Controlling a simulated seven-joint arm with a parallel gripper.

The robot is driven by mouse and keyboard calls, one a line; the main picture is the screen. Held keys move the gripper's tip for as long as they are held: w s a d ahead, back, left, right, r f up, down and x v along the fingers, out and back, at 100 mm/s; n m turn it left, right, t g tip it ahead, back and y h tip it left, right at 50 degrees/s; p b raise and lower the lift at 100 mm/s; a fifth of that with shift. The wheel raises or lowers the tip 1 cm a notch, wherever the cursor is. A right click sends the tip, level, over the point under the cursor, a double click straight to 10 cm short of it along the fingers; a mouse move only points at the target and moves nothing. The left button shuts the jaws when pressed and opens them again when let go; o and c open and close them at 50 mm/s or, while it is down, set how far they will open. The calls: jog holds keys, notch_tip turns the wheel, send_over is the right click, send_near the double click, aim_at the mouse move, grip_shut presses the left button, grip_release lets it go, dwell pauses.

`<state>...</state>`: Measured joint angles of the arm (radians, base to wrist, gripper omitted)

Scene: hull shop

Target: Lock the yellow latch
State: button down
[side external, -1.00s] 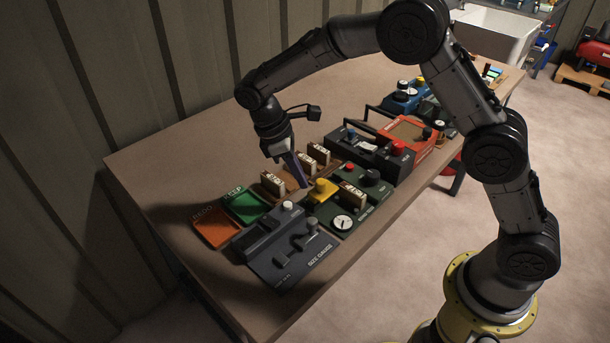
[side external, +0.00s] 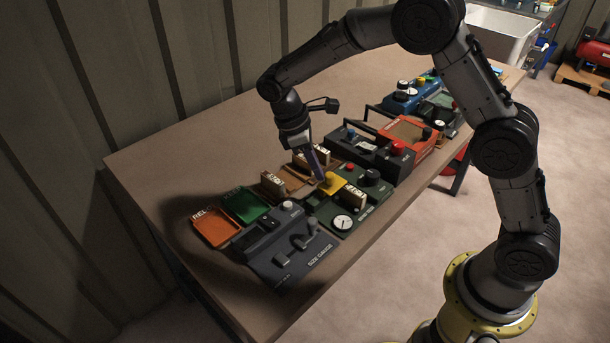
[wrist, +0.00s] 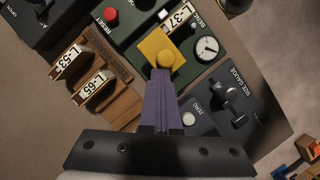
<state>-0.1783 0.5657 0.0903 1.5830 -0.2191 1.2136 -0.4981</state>
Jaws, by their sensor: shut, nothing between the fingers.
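The yellow latch (side external: 333,181) is a plate with a round knob, on a dark green panel (side external: 342,209). In the wrist view the latch (wrist: 154,44) sits at a slant between a red button and a dial, with its knob (wrist: 165,60) at the edge nearest my fingers. My gripper (side external: 320,178) is shut and empty, tilted down, its purple fingertips (wrist: 161,72) right against or just beside the knob; exact contact cannot be told. The fingers hide a little of the panel below the knob.
A wooden rack with labelled blocks (wrist: 93,87) stands left of my fingers in the wrist view. A grey size gauge (side external: 287,251), orange tray (side external: 215,229) and green tray (side external: 245,206) lie nearby. A black-handled box (side external: 368,152) stands behind. The table's left end is bare.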

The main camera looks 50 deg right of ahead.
jog(key=shift+w+a, duration=0.4)
jog(key=shift+a, duration=0.05)
jog(key=w+a+f+v, duration=0.1)
jog(key=v, duration=1)
jog(key=shift+w+a, duration=0.35)
jog(key=shift+r, duration=0.1)
